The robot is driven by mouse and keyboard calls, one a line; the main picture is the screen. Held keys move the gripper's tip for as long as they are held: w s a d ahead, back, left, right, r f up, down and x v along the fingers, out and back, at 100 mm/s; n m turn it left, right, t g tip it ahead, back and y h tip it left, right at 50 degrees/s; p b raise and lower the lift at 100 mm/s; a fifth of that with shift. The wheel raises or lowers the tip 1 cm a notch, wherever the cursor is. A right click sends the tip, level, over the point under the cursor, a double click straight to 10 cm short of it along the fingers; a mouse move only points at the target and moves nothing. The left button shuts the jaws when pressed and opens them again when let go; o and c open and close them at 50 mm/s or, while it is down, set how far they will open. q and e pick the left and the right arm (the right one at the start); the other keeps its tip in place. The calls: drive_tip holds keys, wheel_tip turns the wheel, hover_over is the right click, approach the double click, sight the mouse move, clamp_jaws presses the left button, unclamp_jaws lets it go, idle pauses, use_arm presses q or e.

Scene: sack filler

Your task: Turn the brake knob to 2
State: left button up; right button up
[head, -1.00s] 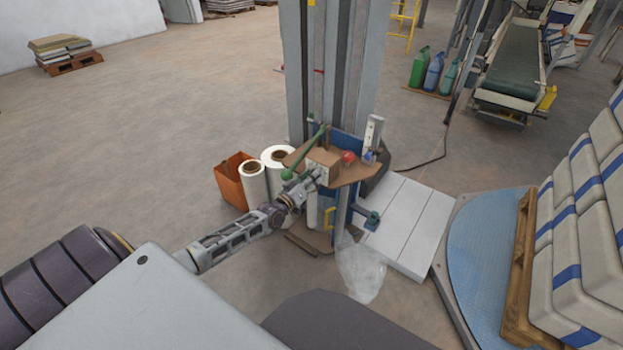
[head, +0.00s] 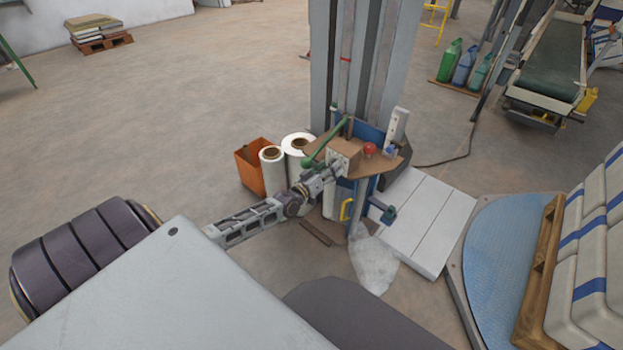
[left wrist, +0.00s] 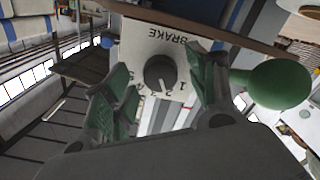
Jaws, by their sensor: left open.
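The brake knob (left wrist: 160,73) is a dark round knob on a pale panel (left wrist: 150,38) marked BRAKE, which appears upside down in the left wrist view. Numbers run along the panel by the knob, with 1 and 2 readable; its exact setting is hard to tell. My left gripper (left wrist: 158,92) is open, with one green-padded finger on each side of the knob. I cannot tell whether the pads touch it. My right gripper is out of view.
A red button (head: 370,149) sits to the right. White rolls (head: 272,168) and an orange bin (head: 250,166) stand left.

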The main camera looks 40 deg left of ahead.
use_arm(q)
drive_tip(key=s, duration=1.1)
drive_tip(key=shift+a, duration=0.45)
idle(0.8)
drive_tip(key=s+d+f+m+g+y, duration=0.15)
drive_tip(key=s+f+m+g, duration=0.25)
drive_tip(key=s+f+g, duration=0.4)
drive_tip(key=s+d+f+m+g+y, duration=0.1)
drive_tip(key=s+d+f+m+g, duration=0.2)
drive_tip(key=s+f+m+g, duration=0.5)
drive_tip(key=s+d+f+n+h, duration=0.1)
drive_tip(key=s+d+n, duration=0.1)
drive_tip(key=d, duration=0.7)
drive_tip(key=s+d+f+n+h+p, duration=0.1)
drive_tip(key=s+d+n, duration=0.1)
drive_tip(key=s+d, duration=0.3)
drive_tip(key=d, duration=0.4)
drive_tip(key=shift+s+d+f, duration=0.15)
drive_tip(key=shift+f, duration=0.15)
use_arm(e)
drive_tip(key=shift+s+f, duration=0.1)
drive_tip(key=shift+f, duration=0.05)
